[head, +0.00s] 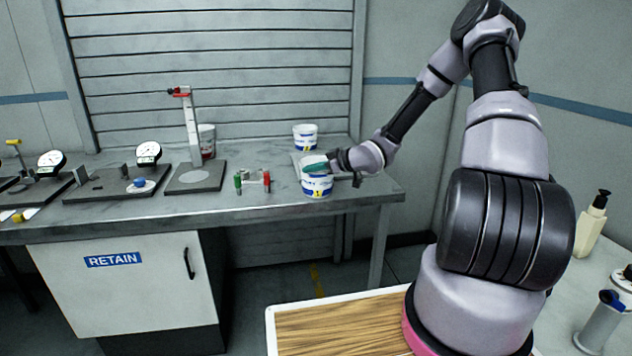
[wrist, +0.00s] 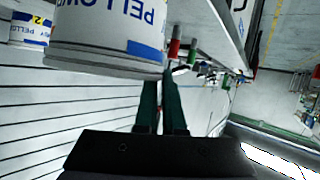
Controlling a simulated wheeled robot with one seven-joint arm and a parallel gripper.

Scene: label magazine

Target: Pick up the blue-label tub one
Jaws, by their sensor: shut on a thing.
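The blue-label tub one (head: 317,188) is a white tub with a blue band and a yellow square marked 1, near the front edge of the grey bench at its right end. It looks upright. In the wrist view the tub (wrist: 105,40) fills the upper left, its lettering inverted. My gripper (head: 316,168) reaches in from the right, its green fingers at the top of the tub. The fingers (wrist: 166,85) are shut on the tub; their tips are partly hidden. I cannot tell whether the tub's base touches the bench.
A similar tub marked 2 (wrist: 30,28) stands behind, and shows in the head view (head: 305,138). A red-topped stand (head: 192,140) and dial gauges (head: 148,153) are farther left. A wooden-topped surface (head: 345,330) is in front.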

